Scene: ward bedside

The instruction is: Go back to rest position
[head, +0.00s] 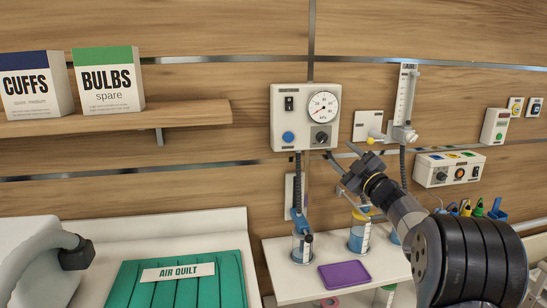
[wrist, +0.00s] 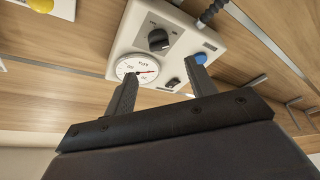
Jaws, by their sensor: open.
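My gripper (head: 341,158) is open and empty in the head view. It is raised in front of the wood wall, just right of and below the white suction regulator box (head: 288,132). The box has a round gauge (head: 323,106), a black knob (head: 321,138), a black switch and a blue button (head: 288,137). In the wrist view my two dark fingers (wrist: 164,80) stand apart, with the regulator panel (wrist: 180,50) behind them. The gauge (wrist: 136,67) is partly covered by one finger there. I cannot tell how far the fingertips are from the panel.
A shelf (head: 180,119) holds two boxes at left. Below, a white counter (head: 295,281) carries jars and a purple tray (head: 345,275). A flowmeter (head: 405,105) and a control box (head: 449,168) are on the wall at right. A green air quilt (head: 180,290) lies at lower left.

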